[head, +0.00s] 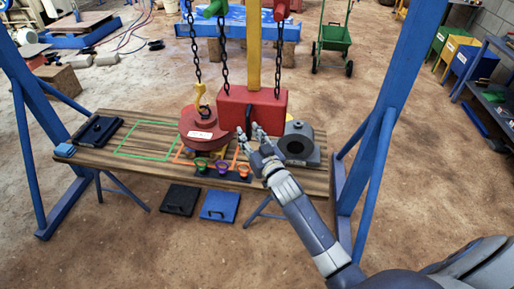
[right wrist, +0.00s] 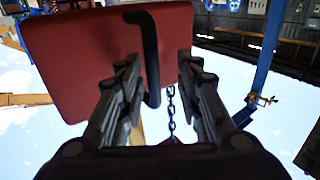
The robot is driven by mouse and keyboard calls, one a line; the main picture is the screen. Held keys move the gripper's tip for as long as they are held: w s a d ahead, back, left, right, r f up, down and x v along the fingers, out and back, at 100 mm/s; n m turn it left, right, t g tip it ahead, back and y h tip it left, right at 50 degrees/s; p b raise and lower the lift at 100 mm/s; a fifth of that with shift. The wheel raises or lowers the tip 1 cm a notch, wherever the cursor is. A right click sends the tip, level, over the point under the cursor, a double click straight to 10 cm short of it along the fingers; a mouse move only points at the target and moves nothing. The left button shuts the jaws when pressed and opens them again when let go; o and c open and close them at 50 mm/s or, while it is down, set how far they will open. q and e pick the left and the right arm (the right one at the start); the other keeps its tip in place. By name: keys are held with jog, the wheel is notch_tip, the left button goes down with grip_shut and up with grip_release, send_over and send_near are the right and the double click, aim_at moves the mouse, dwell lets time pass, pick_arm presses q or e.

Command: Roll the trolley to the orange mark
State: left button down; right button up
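A red box with a black bent handle, which looks like the trolley (head: 252,104), is at the yellow beam (head: 254,45) above the table; chains hang beside it. In the right wrist view the red box (right wrist: 90,55) fills the upper left, and its black handle (right wrist: 150,55) reaches down between my fingers. My right gripper (head: 257,132) is open at the handle, fingers apart on either side; I cannot tell whether they touch it. An orange outline (head: 178,157) shows on the table, partly hidden by a red round part (head: 203,126) under a yellow hook (head: 201,98). My left gripper is not in view.
The wooden table (head: 105,158) carries a green outline (head: 150,139), a black plate (head: 97,130), a grey ring-shaped block (head: 298,146) and several small coloured cups. Blue frame legs (head: 388,90) stand at both sides. Two lids lie on the floor in front.

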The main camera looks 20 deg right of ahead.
jog(key=s, duration=0.8)
jog(key=shift+a, duration=0.2)
jog(key=s+a+f+g+b, duration=0.1)
jog(key=s+f+g, duration=0.3)
jog(key=f, duration=1)
jog(key=s+f+n+g+b, duration=0.15)
jog(key=s+f, duration=0.45)
jog(key=f, duration=0.7)
jog(key=s+a+f+m+g+b, duration=0.1)
jog(key=s+f+g, duration=0.4)
jog(key=f, duration=0.9)
jog(key=s+f+g, duration=0.2)
jog(key=s+f, duration=0.4)
jog(key=s, duration=0.5)
jog(key=s+f+n+g+b, duration=0.1)
jog(key=s+f+g, duration=0.1)
jog(key=s+f, duration=0.5)
jog(key=s+f+n+g+b, duration=0.1)
jog(key=s+f, duration=0.5)
jog(key=s, duration=1)
jog(key=shift+s+f+g, duration=0.15)
jog(key=shift+f+g, duration=0.1)
jog(key=shift+g, duration=0.5)
